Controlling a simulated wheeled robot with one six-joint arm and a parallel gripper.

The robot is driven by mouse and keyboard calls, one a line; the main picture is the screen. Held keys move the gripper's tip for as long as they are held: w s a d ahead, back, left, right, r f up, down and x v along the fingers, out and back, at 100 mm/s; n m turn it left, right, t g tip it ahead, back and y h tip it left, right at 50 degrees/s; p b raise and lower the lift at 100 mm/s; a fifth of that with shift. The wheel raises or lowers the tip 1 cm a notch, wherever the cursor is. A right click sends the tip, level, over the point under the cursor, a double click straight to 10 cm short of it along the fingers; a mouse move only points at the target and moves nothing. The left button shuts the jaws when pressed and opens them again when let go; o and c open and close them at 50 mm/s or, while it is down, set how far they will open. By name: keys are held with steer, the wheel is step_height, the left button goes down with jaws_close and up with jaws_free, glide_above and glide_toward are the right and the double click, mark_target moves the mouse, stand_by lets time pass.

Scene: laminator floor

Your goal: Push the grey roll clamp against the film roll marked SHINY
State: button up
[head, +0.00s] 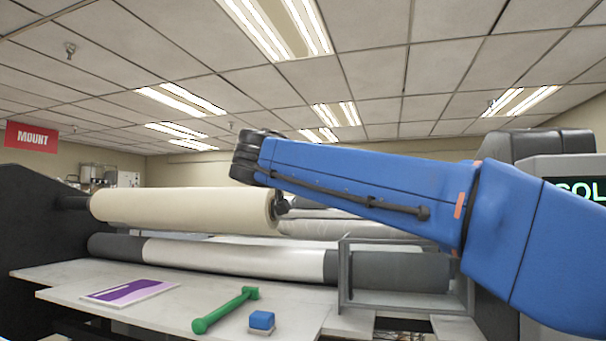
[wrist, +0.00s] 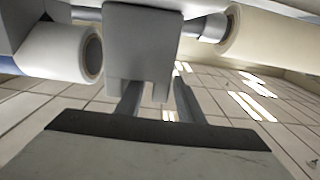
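My gripper (wrist: 158,92) shows in the wrist view with its two grey fingers apart and a gap between them. A grey block, which looks like the roll clamp (wrist: 143,45), is just beyond the fingertips and overlaps the left finger in the picture; I cannot tell whether they touch. A shaft runs right from beside the block to a cream roll (wrist: 278,38), with a stretch of shaft showing between them. A cream roll (head: 180,209) also lies across the machine in the head view. No SHINY marking is readable. My blue arm hides the gripper and clamp in the head view.
A white roll (wrist: 55,50) is close at left in the wrist view. In the head view, a lower roller (head: 235,256) and a grey frame (head: 345,275) stand behind the table (head: 85,272), which holds a green tool (head: 225,310), a blue block (head: 262,320) and a purple sheet (head: 130,290).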

jaws_close()
steer(key=shift+s+d, duration=0.2)
steer(key=shift+d, duration=0.6)
steer(key=shift+s+d, duration=0.25)
steer(key=shift+d, duration=0.6)
steer(key=shift+s+d, duration=0.2)
steer(key=shift+d, duration=0.6)
jaws_free()
steer(key=shift+d, duration=0.1)
steer(key=v, duration=1.7)
steer(key=shift+s, duration=0.25)
